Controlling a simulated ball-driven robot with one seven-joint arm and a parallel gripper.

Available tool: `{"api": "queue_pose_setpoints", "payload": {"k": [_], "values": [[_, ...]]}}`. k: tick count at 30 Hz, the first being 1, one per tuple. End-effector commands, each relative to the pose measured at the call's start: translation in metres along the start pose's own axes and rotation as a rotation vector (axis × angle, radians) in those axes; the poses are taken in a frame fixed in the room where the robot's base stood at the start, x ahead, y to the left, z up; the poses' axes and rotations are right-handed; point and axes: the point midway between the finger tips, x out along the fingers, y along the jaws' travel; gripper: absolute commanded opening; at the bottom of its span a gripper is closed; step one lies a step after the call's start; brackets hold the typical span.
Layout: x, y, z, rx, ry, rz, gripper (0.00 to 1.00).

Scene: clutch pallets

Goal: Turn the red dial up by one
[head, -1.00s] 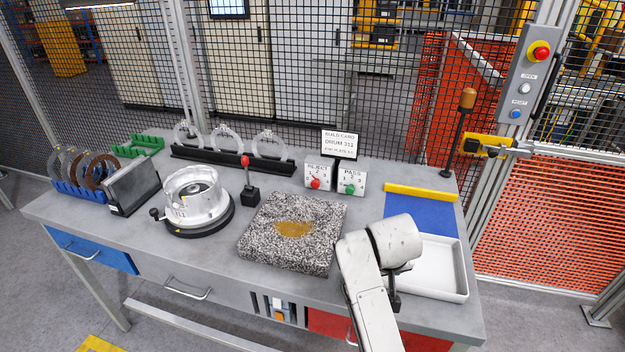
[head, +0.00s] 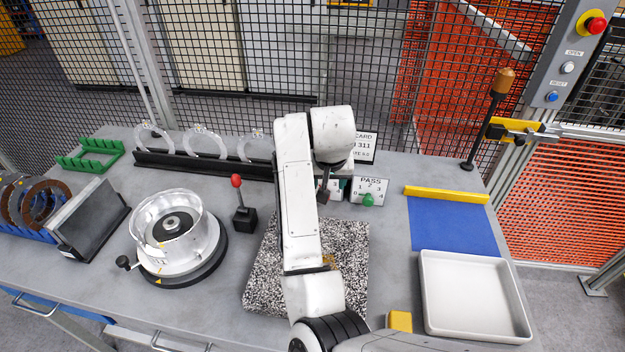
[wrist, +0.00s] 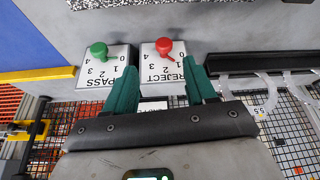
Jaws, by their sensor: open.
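The red dial (wrist: 164,46) sits on the white REJECT box (wrist: 163,68), numbered 0 to 4, in the wrist view, which looks upside down. Which number its pointer marks is too small to tell. My gripper (wrist: 160,66) is open, with one green finger on each side of the REJECT box. The red dial lies between and slightly beyond the fingertips, and I see no contact. In the head view my gripper (head: 323,197) hangs in front of the REJECT box (head: 335,188), hiding the red dial.
The PASS box (head: 371,186) with its green dial (head: 369,200) stands close beside the REJECT box. A card sign (head: 364,147) stands behind. A rack of clear rings (head: 205,165) is to the left. A speckled block (head: 345,240) lies in front, under my arm.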

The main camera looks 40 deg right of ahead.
Motion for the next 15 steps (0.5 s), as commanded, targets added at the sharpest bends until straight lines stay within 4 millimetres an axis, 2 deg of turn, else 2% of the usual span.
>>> {"api": "queue_pose_setpoints", "payload": {"k": [5, 15], "values": [[0.008, -0.002, -0.001, 0.006, -0.006, -0.002, 0.56], [0.066, -0.002, -0.001, 0.004, -0.007, -0.002, 0.56]]}}
